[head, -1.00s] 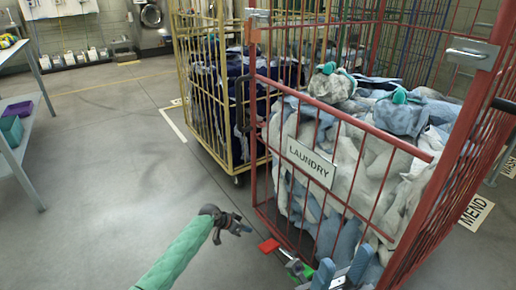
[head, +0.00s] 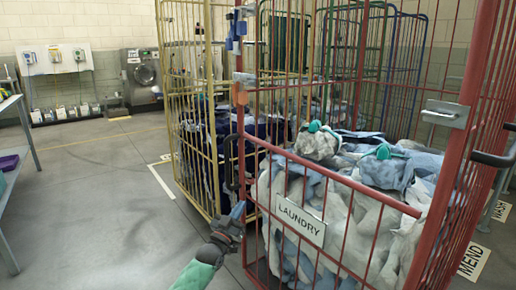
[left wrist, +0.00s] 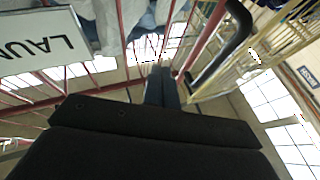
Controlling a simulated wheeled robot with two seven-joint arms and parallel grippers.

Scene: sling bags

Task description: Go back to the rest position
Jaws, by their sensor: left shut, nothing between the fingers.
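My left gripper (head: 236,214) is shut and empty, with its green-sleeved arm coming up from the bottom of the head view. It is in front of the left corner of the red laundry cage (head: 325,176). In the left wrist view its closed fingers (left wrist: 162,88) point towards the cage bars, with the cage's black handle (left wrist: 226,47) beside them. I cannot tell whether the fingers touch the bars. My right gripper is not in the head view.
The red cage holds white and blue laundry bags (head: 345,205) and bears a LAUNDRY sign (head: 300,220). A yellow cage (head: 207,185) stands behind its left side. A shelf (head: 22,125) is at far left. The floor (head: 95,210) between is clear.

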